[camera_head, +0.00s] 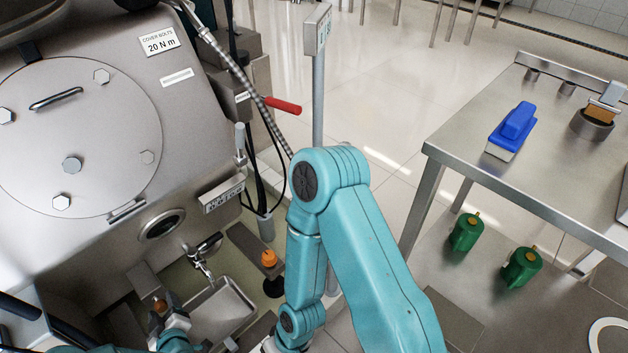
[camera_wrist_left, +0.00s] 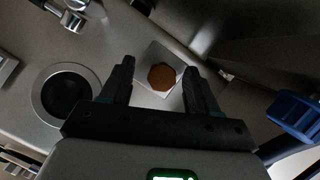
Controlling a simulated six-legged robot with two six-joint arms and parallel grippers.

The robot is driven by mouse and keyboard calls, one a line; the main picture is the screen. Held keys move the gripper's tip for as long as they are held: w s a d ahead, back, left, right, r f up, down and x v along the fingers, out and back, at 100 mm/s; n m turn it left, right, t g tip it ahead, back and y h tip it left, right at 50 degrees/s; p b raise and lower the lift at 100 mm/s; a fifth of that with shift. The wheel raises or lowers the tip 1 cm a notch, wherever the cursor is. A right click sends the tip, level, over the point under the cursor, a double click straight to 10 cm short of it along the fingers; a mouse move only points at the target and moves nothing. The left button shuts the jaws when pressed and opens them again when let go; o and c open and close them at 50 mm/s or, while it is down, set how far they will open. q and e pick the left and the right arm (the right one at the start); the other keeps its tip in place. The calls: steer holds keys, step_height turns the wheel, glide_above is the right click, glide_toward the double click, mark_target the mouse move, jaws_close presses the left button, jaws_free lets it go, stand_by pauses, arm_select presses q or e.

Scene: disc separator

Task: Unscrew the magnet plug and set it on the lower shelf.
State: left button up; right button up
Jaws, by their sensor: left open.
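The magnet plug appears to be the brown faceted head (camera_wrist_left: 161,76) on a pale square plate in the left wrist view. It also shows small and partly covered in the head view (camera_head: 160,306). My left gripper (camera_wrist_left: 158,84) is open, with one finger on each side of the brown head in the picture. I cannot tell whether the fingers touch it. In the head view the left gripper (camera_head: 168,319) is low at the left, by the machine. The right arm rises in front, but its gripper is out of the frame. A grey lower surface (camera_head: 480,285), seemingly the lower shelf, lies under the steel bench.
Two green containers (camera_head: 466,232) stand under the bench (camera_head: 455,150). A blue-handled brush (camera_head: 514,127) lies on top. A round port (camera_wrist_left: 66,92) is left of the fingers.

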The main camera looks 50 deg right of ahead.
arm_select(q)
jaws_close()
steer(key=shift+d+r+n+h+b, duration=0.1)
steer(key=shift+n+h+b, duration=0.7)
steer(key=shift+n+b, duration=0.4)
steer(key=n+t+h+b, duration=0.1)
steer(key=n+b, duration=0.1)
steer(key=b, duration=0.1)
